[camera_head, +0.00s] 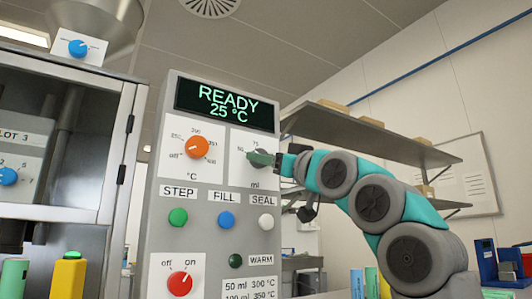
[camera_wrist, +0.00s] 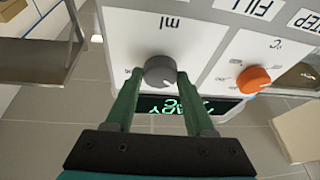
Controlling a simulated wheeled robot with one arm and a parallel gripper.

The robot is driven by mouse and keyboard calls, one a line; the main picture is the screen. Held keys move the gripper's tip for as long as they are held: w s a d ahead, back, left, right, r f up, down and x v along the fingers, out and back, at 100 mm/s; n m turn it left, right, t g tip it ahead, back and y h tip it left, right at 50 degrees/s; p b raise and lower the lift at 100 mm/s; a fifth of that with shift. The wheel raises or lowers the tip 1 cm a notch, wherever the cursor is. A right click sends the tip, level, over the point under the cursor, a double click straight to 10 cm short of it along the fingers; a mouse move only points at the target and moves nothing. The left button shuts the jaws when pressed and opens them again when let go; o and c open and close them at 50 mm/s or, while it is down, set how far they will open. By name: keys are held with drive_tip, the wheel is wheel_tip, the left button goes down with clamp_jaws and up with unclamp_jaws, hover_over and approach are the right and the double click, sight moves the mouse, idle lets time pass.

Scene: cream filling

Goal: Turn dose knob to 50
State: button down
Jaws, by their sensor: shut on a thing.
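The grey dose knob (camera_wrist: 160,72) sits on the panel marked "ml". My gripper (camera_wrist: 160,78) has its green fingers on both sides of the knob and is shut on it. In the head view my gripper (camera_head: 262,158) covers most of the dose knob, and a scale mark near 75 shows above it. The knob's pointer setting cannot be read. The control panel (camera_head: 160,225) is grey, and its display (camera_head: 226,105) reads READY 25 °C.
An orange temperature knob (camera_head: 196,147) is left of the dose knob. Below are green STEP (camera_head: 178,217), blue FILL (camera_head: 227,220) and white SEAL (camera_head: 266,222) buttons. A red off/on knob (camera_head: 180,284) is lower down. Shelves (camera_head: 375,142) stand behind my arm.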

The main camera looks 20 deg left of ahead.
drive_tip(key=shift+r+n+p, duration=0.2)
drive_tip(key=shift+n+p, duration=0.2)
drive_tip(key=shift+p, duration=0.15)
drive_tip(key=shift+f+n+g, duration=0.2)
drive_tip(key=shift+n+g, duration=0.1)
drive_tip(key=shift+g, duration=0.1)
drive_tip(key=shift+c, duration=1.3)
unclamp_jaws()
drive_tip(key=shift+d, duration=0.1)
drive_tip(key=b+v, duration=0.1)
drive_tip(key=v, duration=0.6)
drive_tip(key=shift+s+d+f+b, duration=0.2)
drive_tip(key=shift+d+b, duration=0.05)
drive_tip(key=shift+b, duration=0.1)
